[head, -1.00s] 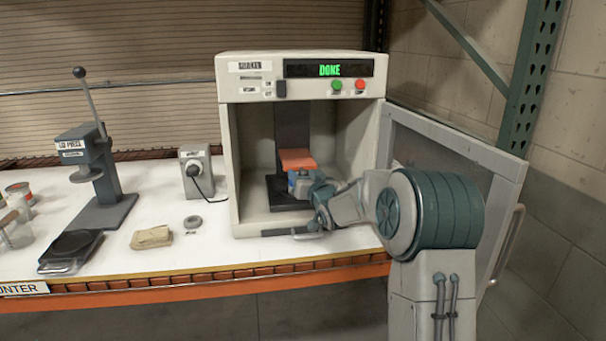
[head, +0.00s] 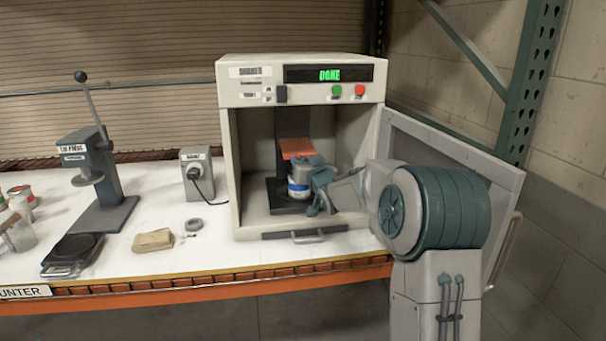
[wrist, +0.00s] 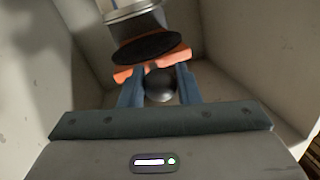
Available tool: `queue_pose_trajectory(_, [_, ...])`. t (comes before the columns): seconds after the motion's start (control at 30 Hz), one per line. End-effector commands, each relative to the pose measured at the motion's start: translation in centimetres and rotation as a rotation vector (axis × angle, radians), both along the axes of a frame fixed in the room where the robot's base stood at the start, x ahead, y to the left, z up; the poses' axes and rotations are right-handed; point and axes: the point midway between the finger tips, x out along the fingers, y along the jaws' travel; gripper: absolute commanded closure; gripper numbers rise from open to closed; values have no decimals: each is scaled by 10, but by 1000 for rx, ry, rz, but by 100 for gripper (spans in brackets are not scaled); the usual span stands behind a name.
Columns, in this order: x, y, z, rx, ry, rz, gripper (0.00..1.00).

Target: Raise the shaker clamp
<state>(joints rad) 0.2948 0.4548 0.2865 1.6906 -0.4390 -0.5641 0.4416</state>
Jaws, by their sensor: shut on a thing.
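The shaker (head: 228,150) is a cream cabinet with its door open. Inside, the orange clamp plate (head: 298,147) is on a black column (head: 292,120), tilted in the picture. A can with a blue and white label (head: 299,187) stands upright below it on the black base. My gripper (head: 320,182) is inside the cabinet, at the can's right. In the wrist view my gripper (wrist: 160,90) has its fingers on both sides of a dark round knob (wrist: 161,86), in front of the orange plate (wrist: 178,56). The fingertip contact is partly hidden.
The open door (head: 450,150) is beside my arm on the right. The cabinet walls are close around my gripper. The display reads DONE.

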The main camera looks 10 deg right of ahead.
Motion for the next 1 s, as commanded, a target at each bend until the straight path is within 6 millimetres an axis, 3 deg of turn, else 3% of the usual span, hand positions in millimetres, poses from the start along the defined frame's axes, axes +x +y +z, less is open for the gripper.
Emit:
queue_pose_trajectory(0.03, [0,0,24,1,-23,1,100])
queue_pose_trajectory(0.1, [0,0,31,1,-23,1,100])
queue_pose_trajectory(0.43, [0,1,34,2,-25,1,100])
queue_pose_trajectory(0.47, [0,1,35,2,-25,1,68])
queue_pose_trajectory(0.53, [0,1,34,2,-24,1,51])
queue_pose_trajectory(0.83, [-1,0,29,1,-13,0,51])
queue_pose_trajectory(1.0, [-13,-3,27,0,-12,-1,51])
